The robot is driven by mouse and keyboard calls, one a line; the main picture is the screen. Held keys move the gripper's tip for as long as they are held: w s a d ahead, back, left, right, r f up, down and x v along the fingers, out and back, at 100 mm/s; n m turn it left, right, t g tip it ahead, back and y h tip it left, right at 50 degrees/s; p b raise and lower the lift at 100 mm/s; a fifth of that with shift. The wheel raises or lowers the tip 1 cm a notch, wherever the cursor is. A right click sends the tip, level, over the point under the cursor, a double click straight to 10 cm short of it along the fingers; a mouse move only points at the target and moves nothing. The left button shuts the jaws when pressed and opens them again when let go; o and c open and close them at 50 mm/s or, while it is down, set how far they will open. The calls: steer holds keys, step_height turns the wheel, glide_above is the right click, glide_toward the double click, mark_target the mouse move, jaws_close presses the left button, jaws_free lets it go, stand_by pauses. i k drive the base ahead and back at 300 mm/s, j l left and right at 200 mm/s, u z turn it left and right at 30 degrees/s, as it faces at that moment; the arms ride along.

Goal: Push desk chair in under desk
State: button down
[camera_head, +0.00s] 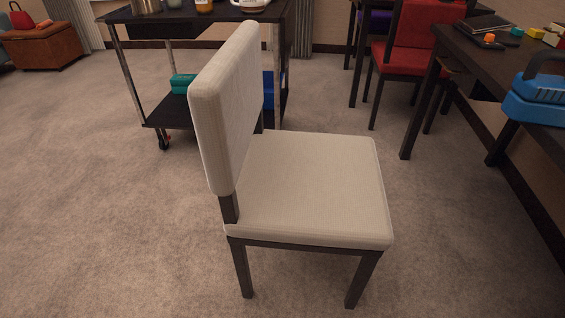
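A cream upholstered chair (310,185) with dark legs stands upright on the carpet in the middle of the view. Its backrest (228,105) is on the left and its seat extends to the right. A dark desk (462,65) stands at the right, apart from the chair, with open carpet between them. I cannot tell from the picture which chair is the desk chair. My gripper is not in view.
A black wheeled cart (170,112) with bottles and a jug on top stands behind the cream chair. A blue case (540,97) and small items lie on the desk. A brown ottoman (45,48) is at the far left. The carpet (90,220) at left is clear.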

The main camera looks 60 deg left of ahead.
mark_target(319, 192)
steer(key=u, duration=2.1)
steer(key=i+j, duration=0.25)
steer(key=j, duration=0.15)
steer(key=i+j, duration=0.25)
steer(key=j, duration=0.15)
steer(key=i+j, duration=0.2)
steer(key=j, duration=0.25)
steer(key=i+j, duration=0.25)
steer(key=j, duration=0.15)
steer(key=i+j, duration=0.25)
steer(key=j, duration=0.15)
steer(key=i+j, duration=0.25)
steer(key=j, duration=0.15)
